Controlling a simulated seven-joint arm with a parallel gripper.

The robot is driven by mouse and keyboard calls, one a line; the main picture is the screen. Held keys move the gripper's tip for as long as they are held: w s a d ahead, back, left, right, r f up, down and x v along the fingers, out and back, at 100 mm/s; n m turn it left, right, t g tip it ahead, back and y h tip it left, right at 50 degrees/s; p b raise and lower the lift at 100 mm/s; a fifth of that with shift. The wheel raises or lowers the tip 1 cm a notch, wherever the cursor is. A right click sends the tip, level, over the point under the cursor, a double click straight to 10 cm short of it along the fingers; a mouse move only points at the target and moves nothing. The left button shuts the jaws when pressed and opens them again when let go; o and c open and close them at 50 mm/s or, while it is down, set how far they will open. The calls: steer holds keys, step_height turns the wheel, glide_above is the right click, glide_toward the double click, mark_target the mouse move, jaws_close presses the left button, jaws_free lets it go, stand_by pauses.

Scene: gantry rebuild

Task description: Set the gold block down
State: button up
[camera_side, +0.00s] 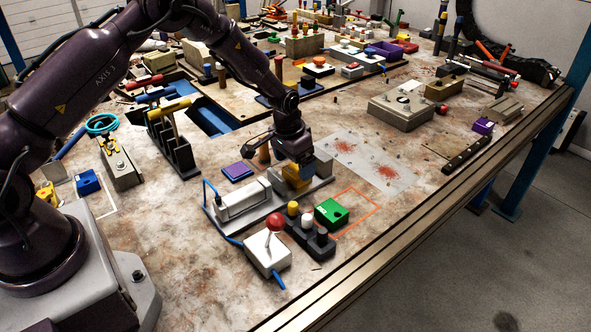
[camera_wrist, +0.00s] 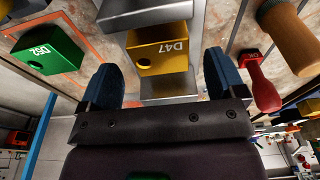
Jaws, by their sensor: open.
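The gold block (camera_side: 294,182), marked D47, sits in a grey clamp fixture (camera_side: 228,222), beside its upright grey end block (camera_side: 322,164). In the wrist view the gold block (camera_wrist: 160,48) lies just ahead of my gripper (camera_wrist: 161,72), with grey metal on two sides of it. The two blue finger pads are spread wide, one to each side of the block's line, with visible gaps. In the side view my gripper (camera_side: 294,166) is right over the block and hides its top. Whether the fingertips overlap the block's sides I cannot tell.
A green block (camera_side: 331,212), marked D52, stands by an orange outline (camera_side: 368,205). A rack of coloured knobs (camera_side: 308,232) and a red-knobbed joystick box (camera_side: 268,250) stand in front. A purple tile (camera_side: 237,171) lies behind the clamp. A speckled grey sheet (camera_side: 372,160) is to the right.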

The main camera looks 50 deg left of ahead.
step_height(320, 180, up, 9)
steer(key=s, duration=0.1)
steer(key=shift+s, duration=0.2)
step_height(320, 180, up, 11)
steer(key=t, duration=0.1)
glide_above(289, 174)
steer(key=s+d, duration=0.2)
steer(key=s, duration=0.3)
steer(key=s+d+r, duration=0.2)
steer(key=s+r, duration=0.4)
steer(key=s+d+r+t, duration=0.1)
steer(key=s+r, duration=0.1)
steer(key=s, duration=0.6)
steer(key=s+d+r+t, duration=0.1)
steer(key=s+r, duration=0.1)
steer(key=s, duration=0.7)
steer(key=shift+s+r+t, duration=0.15)
steer(key=shift+s+t, duration=0.1)
steer(key=shift+t, duration=0.15)
